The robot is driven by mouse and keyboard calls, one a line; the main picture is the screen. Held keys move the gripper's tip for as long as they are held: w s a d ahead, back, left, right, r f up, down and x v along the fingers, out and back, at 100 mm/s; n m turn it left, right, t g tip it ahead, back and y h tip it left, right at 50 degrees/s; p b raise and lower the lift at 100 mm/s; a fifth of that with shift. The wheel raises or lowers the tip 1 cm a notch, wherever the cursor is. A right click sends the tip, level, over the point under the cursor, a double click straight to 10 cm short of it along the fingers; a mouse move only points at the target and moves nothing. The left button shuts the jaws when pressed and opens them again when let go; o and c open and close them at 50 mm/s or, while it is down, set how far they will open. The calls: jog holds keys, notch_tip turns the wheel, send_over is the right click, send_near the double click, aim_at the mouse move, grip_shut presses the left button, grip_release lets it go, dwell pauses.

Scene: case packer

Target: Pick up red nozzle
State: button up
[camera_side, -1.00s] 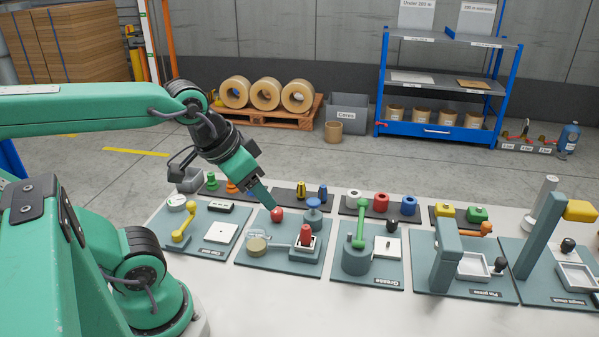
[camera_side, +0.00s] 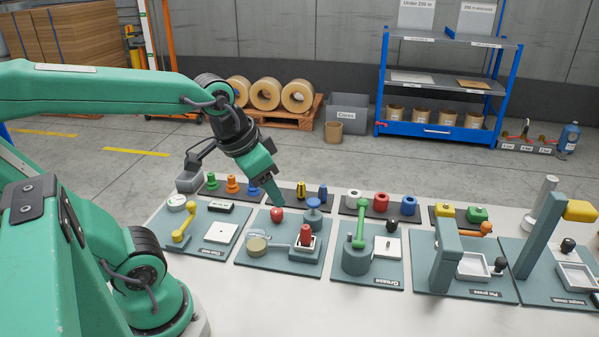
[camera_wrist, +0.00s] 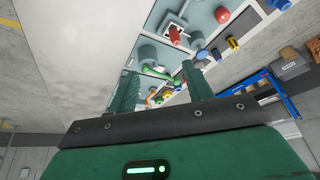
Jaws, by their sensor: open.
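A red nozzle (camera_side: 305,235) stands upright in a small fixture block (camera_side: 303,251) on the second station's grey-green plate. In the wrist view the red nozzle (camera_wrist: 175,36) shows at the top, beyond my fingers. My gripper (camera_side: 274,196) is above and to the left of it in the side view, pointing down, apart from the nozzle. In the wrist view my gripper (camera_wrist: 162,82) has its two fingers spread with nothing between them. A red round knob (camera_side: 277,214) is just below my fingertips in the side view.
A blue-topped post (camera_side: 313,212) stands behind the nozzle. Yellow (camera_side: 301,190) and blue (camera_side: 322,193) pieces stand in a rack behind. A green-armed press (camera_side: 359,228) stands to the right.

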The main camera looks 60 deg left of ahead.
jog(key=w+a+f+m+g, duration=0.2)
jog(key=w+f+g, duration=0.15)
jog(key=w, duration=0.25)
jog(key=m+g, duration=0.1)
send_over(306, 227)
notch_tip(306, 227, down, 7)
jog(key=shift+a+f, duration=0.1)
jog(key=shift+a, duration=0.05)
jog(key=shift+f, duration=3.9)
grip_shut()
